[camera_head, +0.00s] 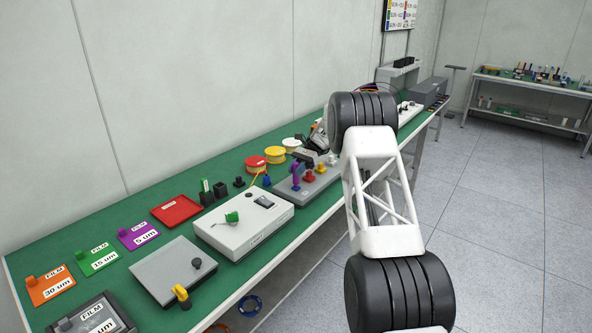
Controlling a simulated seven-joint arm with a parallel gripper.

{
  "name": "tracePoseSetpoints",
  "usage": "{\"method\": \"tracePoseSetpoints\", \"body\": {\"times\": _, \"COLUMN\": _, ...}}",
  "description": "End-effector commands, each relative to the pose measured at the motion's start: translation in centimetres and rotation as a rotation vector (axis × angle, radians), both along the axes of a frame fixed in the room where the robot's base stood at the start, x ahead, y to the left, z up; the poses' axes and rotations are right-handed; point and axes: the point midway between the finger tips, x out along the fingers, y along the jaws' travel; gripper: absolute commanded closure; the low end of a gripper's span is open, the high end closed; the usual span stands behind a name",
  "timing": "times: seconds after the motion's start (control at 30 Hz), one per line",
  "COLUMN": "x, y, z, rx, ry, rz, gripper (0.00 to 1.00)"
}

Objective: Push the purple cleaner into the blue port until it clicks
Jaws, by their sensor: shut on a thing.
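The purple cleaner (296,170) is small and upright at the left part of the grey block with coloured posts (304,189). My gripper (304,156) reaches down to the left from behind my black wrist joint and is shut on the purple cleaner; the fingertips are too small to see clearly. I cannot make out the blue port, and whether the cleaner's lower end is seated in it cannot be told from here.
Yellow and red posts stand on the block. A white box (238,232) with a green piece, a grey plate (172,268) and a red tray (176,211) lie to the left on the green bench. Yellow, red and white spools stand behind. My arm hides the bench at right.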

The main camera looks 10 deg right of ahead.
Motion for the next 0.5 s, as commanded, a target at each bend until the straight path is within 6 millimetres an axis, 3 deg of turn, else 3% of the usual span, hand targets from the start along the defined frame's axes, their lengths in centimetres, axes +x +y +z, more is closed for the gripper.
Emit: {"method": "tracePoseSetpoints", "body": {"times": 0.5, "x": 0.00, "y": 0.00, "z": -0.43, "rx": 0.000, "ry": 0.000, "rz": 0.000, "gripper": 0.98}}
